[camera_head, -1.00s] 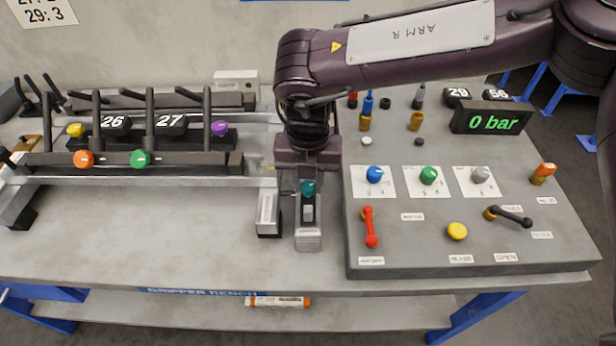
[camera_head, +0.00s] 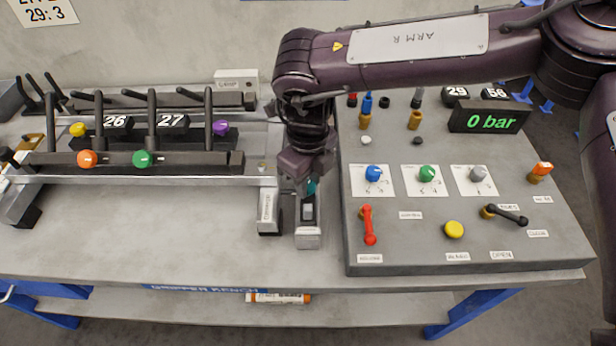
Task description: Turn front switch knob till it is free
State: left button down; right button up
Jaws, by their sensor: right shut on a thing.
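A teal knob (camera_head: 311,187) sits at the upper end of a small grey switch block (camera_head: 307,237) on the bench front, just left of the control panel. My right gripper (camera_head: 308,187) comes down from above, its wrist tilted and twisted, and is shut on the teal knob. The jaws hide most of the knob, so its pointer direction cannot be seen. My left gripper is not in view.
A labelled upright block (camera_head: 268,212) stands close left of the switch block. The control panel (camera_head: 400,250) with knobs, levers and a "0 bar" display (camera_head: 489,118) is close right. The bench front (camera_head: 130,240) at left is clear.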

jog(key=n, duration=0.3)
jog(key=shift+r+n, duration=0.1)
jog(key=shift+n, duration=2.1)
jog(key=o, duration=1)
notch_tip(320, 180, up, 8)
jog(key=shift+f+b, duration=0.15)
jog(key=shift+b, duration=0.4)
jog(key=shift+s+f, duration=0.1)
